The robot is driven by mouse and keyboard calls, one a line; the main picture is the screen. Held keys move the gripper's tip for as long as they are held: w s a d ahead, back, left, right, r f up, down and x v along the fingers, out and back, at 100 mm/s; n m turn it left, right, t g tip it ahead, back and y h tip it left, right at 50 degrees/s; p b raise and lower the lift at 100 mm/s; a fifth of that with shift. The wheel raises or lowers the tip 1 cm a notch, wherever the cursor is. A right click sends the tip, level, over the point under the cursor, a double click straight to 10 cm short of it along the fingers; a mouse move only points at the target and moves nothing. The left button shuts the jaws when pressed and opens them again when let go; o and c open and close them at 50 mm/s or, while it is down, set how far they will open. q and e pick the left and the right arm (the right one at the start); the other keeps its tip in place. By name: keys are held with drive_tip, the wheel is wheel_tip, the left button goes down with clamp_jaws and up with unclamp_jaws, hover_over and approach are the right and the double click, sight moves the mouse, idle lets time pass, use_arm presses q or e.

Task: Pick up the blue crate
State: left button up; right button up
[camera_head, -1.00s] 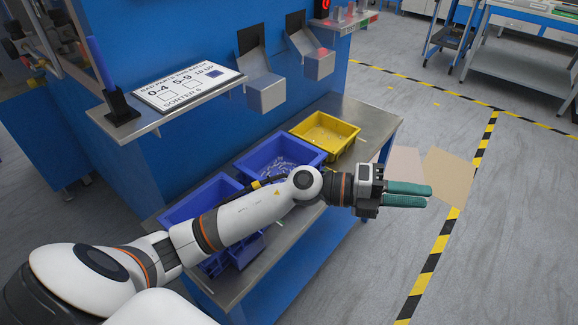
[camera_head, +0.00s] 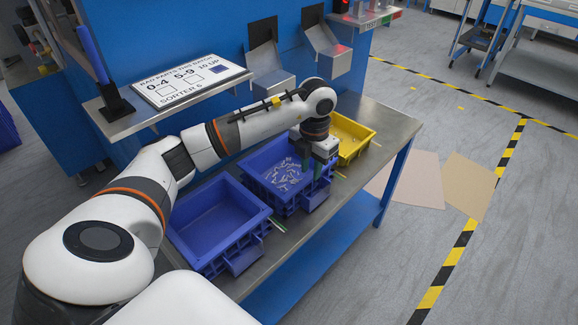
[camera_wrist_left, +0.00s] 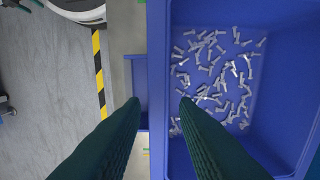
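A blue crate (camera_head: 258,168) holding several small grey parts stands in the middle of the metal table, and its interior and near wall fill much of the left wrist view (camera_wrist_left: 157,60). A second blue crate (camera_head: 222,243), which looks empty, stands nearer on the left. My left gripper (camera_head: 314,168) points down at the edge of the crate with parts. In the left wrist view its green fingers (camera_wrist_left: 158,105) are apart, one on each side of the crate's wall. I cannot tell whether they touch it. My right gripper is not in view.
A yellow crate (camera_head: 352,134) stands just beyond the gripper on the metal table (camera_head: 392,122). A shelf with a sign (camera_head: 190,85) and metal chutes (camera_head: 268,70) overhang the back. Flat tan sheets (camera_head: 415,180) lie on the floor to the right.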

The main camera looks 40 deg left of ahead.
sight(310, 186)
use_arm(q)
wheel_tip(310, 186, down, 6)
drive_tip(key=shift+f+b, duration=0.2)
drive_tip(key=shift+b, duration=0.1)
drive_tip(key=shift+f, duration=0.45)
clamp_jaws()
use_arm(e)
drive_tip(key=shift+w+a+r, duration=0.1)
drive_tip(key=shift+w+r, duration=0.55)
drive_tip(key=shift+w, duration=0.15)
